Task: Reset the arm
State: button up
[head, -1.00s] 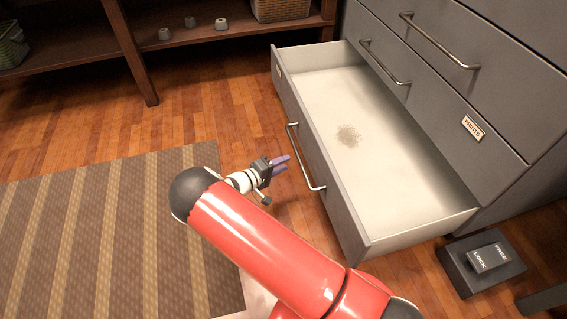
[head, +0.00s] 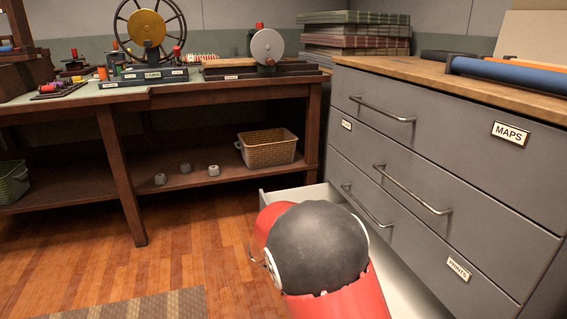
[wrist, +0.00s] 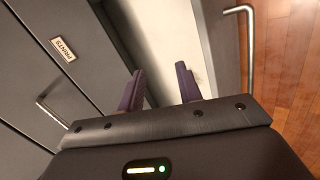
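In the wrist view my gripper (wrist: 158,92) has its two purple fingers apart with nothing between them. Beyond the fingers is the pale inside of the open bottom drawer (wrist: 180,40). The drawer's handle (wrist: 247,50) is to the right of the fingers, apart from them. In the head view my red arm with its black joint cover hides most of the open drawer (head: 288,194) and hides my gripper.
A grey cabinet (head: 430,175) with drawers labelled MAPS and PRINTS stands on the right. A wooden workbench (head: 220,90) with machines and a lower shelf holding a basket (head: 268,148) is behind. The wooden floor (head: 190,240) at left is clear.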

jog(key=s+d+r+t+y+p, duration=0.2)
jog(key=s+d+r+y+p, duration=0.1)
jog(key=s+r, duration=0.9)
jog(key=s+d+r+m+t+y+p, duration=0.1)
jog(key=s+d+r+y+p, duration=0.2)
jog(key=s+r, duration=0.9)
jog(key=shift+t+y, duration=0.4)
jog(key=shift+y, duration=0.6)
